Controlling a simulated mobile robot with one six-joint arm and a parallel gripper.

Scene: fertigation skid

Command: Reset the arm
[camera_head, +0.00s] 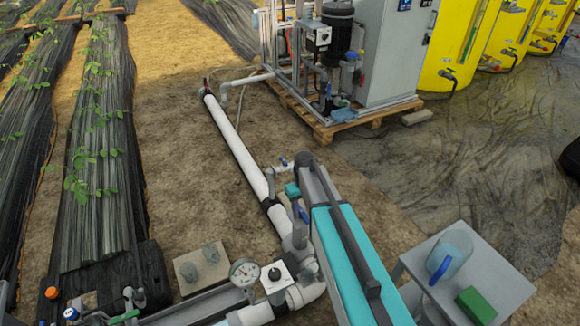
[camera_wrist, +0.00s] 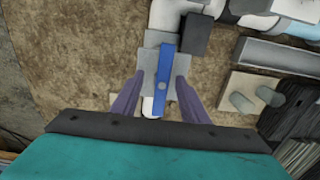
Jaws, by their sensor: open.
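My gripper (camera_wrist: 161,80) shows in the wrist view with its two purple-grey fingers apart. A blue valve handle (camera_wrist: 164,62) lies in the gap between them in the picture, with space on both sides. I cannot tell whether it sits between the fingers or deeper. The handle is on a grey valve body on the pipework. In the head view my teal and grey arm (camera_head: 345,245) reaches over the pipe junction, and my gripper's fingers cannot be made out there.
A white pipe (camera_head: 235,140) runs up to the skid on a wooden pallet (camera_head: 335,125). A pressure gauge (camera_head: 244,272) stands left of my arm. At right, a grey table (camera_head: 505,285) holds a jug (camera_head: 452,250) and a green block (camera_head: 476,306). Yellow tanks (camera_head: 455,45) stand behind.

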